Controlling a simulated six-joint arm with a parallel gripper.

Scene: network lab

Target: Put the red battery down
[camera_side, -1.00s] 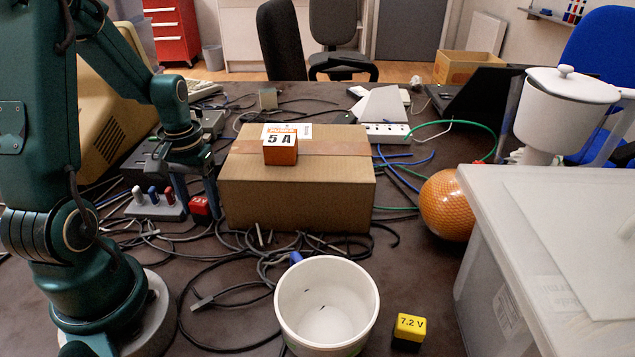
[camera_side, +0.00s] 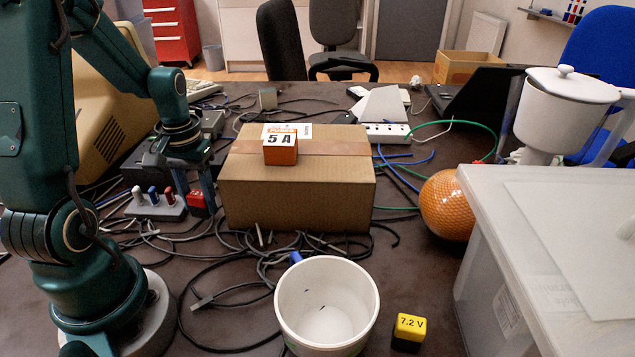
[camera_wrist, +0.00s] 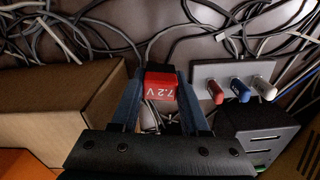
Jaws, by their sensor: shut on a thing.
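The red battery (camera_side: 197,200) is a small block with a dark part and a white 7.2 V label. It also shows in the wrist view (camera_wrist: 161,86). My gripper (camera_side: 195,203) is shut on it, with one finger on each side. The battery is low, between the cardboard box and the small switch block. I cannot tell whether its underside touches the table or the cables there.
The cardboard box (camera_side: 297,190) with an orange 5 A block (camera_side: 280,148) stands right of my gripper. A block with coloured knobs (camera_side: 155,207) is close on the left. Cables (camera_side: 235,285) cover the table around. A white pot (camera_side: 326,305) and yellow battery (camera_side: 409,332) stand in front.

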